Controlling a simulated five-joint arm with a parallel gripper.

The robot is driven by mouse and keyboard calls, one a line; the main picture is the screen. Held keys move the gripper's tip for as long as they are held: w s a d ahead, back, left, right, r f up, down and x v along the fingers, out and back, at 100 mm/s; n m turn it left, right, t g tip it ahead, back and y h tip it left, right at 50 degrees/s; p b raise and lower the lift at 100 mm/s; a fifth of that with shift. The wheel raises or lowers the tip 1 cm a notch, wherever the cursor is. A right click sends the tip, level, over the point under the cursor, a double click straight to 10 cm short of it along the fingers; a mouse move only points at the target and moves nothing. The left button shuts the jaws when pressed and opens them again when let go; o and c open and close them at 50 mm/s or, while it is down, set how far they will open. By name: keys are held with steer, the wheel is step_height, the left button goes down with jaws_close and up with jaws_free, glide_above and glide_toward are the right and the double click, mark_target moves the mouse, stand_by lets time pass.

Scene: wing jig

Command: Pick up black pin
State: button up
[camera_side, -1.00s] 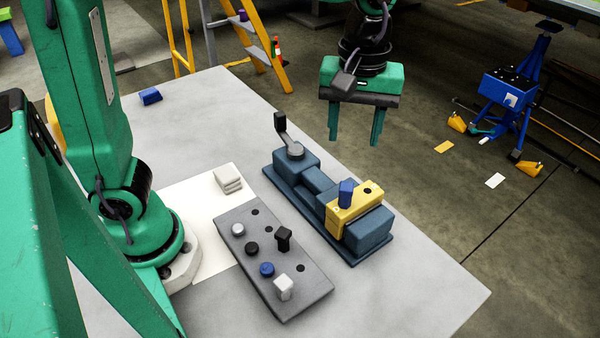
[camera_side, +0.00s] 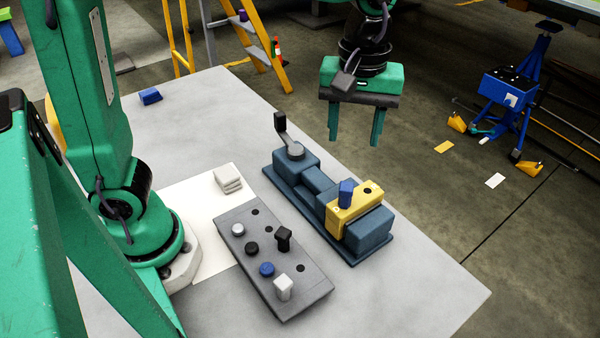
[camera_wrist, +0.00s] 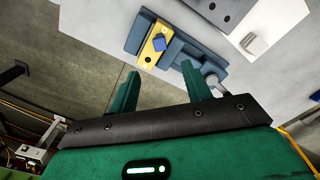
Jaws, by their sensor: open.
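The black pin (camera_side: 283,237) stands upright in the grey pin block (camera_side: 250,222) on the table. A flat round black piece (camera_side: 252,248) also sits in the block, to the left of the pin. My gripper (camera_side: 356,139) is open and empty, high above the table beyond the blue jig. In the wrist view its two green fingers (camera_wrist: 160,92) are spread with nothing between them. The wrist view shows only a corner of the pin block (camera_wrist: 230,8); the black pin is not visible there.
The blue jig (camera_side: 312,182) stands between my gripper and the pin block. It carries a yellow block (camera_side: 354,208) with a blue pin (camera_side: 345,193), and a raised black-handled clamp (camera_side: 283,130). A white pin (camera_side: 283,287) stands near the black pin. The table's right front is clear.

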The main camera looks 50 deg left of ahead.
steer(key=m, duration=0.4)
glide_above(284, 231)
step_height(284, 231, down, 15)
steer(key=shift+a, duration=0.1)
steer(key=shift+f, duration=1.3)
steer(key=shift+f, duration=2.6)
jaws_close()
steer(key=shift+r, duration=0.2)
